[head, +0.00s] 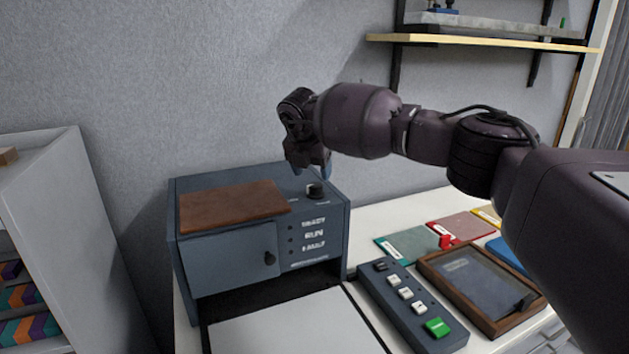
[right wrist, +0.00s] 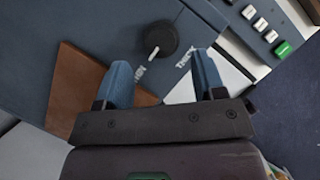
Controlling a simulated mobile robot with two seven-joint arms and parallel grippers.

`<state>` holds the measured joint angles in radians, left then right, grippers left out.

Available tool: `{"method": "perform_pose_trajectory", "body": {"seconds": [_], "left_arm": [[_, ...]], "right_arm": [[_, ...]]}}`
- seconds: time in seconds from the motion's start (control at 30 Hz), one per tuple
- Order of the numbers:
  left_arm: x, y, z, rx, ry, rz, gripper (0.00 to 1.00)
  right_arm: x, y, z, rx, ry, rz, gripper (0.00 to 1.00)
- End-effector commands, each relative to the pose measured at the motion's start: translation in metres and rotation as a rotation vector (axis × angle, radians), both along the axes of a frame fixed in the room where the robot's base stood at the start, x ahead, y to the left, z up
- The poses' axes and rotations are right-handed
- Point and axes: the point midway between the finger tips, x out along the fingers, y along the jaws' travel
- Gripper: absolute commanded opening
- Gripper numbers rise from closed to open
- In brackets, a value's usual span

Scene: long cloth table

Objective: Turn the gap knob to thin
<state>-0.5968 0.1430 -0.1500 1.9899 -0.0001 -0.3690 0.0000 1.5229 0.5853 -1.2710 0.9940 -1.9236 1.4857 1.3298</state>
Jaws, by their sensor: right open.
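The gap knob (head: 315,190) is a small round black dial on top of the blue-grey machine (head: 210,262), near its right side. My right gripper (head: 311,170) is just above the knob, pointing down. Its two blue fingers (right wrist: 164,68) are apart, with nothing between them, and the knob shows beyond the tips. My left gripper is out of view.
A brown board (head: 232,205) lies on the machine's top, left of the knob. A button box (head: 410,305) and a wood-framed tray (head: 480,285) are to the right on the table. A shelf unit (head: 50,190) is at left, and a wall shelf (head: 480,41) is above.

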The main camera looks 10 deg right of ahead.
Motion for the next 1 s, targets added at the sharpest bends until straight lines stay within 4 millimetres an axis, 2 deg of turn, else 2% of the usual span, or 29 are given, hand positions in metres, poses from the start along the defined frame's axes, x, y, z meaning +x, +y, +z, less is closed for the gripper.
{"method": "perform_pose_trajectory", "body": {"seconds": [0.2, 0.4, 1.0], "left_arm": [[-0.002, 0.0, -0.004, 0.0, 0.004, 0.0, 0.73], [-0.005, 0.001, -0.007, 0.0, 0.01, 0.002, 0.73], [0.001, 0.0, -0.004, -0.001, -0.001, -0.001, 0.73]], "right_arm": [[-0.012, 0.008, 0.035, 0.0, -0.001, 0.001, 0.63], [-0.018, 0.012, 0.053, -0.001, 0.0, 0.0, 0.63], [-0.02, 0.013, 0.057, -0.001, 0.001, 0.0, 0.63]]}}
